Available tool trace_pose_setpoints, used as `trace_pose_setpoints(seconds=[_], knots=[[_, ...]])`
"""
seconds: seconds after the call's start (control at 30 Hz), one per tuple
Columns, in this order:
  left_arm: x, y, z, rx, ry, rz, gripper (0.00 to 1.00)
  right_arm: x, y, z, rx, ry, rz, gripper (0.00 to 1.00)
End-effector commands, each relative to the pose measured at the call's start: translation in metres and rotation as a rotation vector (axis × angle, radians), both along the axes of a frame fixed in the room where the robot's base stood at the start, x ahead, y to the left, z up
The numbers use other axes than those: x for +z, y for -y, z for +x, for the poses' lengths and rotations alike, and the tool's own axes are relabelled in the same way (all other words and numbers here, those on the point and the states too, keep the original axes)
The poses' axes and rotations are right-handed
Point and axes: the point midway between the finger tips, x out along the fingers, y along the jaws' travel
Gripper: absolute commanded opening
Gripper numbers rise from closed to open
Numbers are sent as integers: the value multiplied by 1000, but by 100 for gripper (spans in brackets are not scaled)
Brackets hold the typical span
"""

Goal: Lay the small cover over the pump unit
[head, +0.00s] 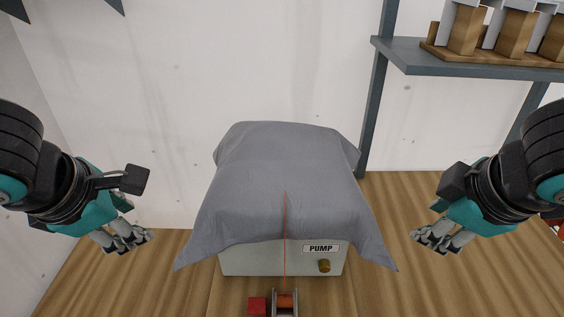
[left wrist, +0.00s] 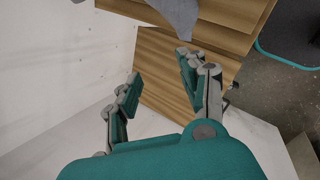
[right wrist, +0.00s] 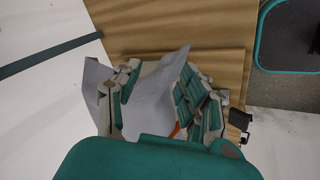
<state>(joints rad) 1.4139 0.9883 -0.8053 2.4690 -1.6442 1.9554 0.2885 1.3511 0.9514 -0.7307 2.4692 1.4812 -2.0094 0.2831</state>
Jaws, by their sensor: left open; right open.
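The small cover, a grey cloth (head: 285,180), lies draped over the pump unit (head: 262,260). It hides the top and most of the sides, with pointed corners hanging at front left and front right. The unit's lower front, with its PUMP label and brass knob, shows below the hem. My left gripper (head: 125,243) is open and empty, left of the cover and apart from it; a cloth corner (left wrist: 178,14) shows in the left wrist view. My right gripper (head: 434,240) is open, right of the cover. In the right wrist view, the cloth (right wrist: 150,105) appears beyond its fingers.
A grey shelf (head: 470,62) with wooden blocks stands at back right. Bare wooden tabletop (head: 400,200) lies on both sides.

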Motion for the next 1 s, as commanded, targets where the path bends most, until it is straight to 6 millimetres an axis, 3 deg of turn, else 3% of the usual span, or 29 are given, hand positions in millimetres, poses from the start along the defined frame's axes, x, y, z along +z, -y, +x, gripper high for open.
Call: trace_pose_setpoints(seconds=[0.1, 0.5, 1.0], knots=[[20, 0, -8, -1, 6, 0, 42, 20, 0, -8, 0, 8, -1, 42], [67, 0, -47, 1, 7, 0, 42, 67, 0, -47, -2, 5, 0, 42], [72, 0, -53, 0, -1, 0, 42, 72, 0, -53, -1, -1, 0, 42]])
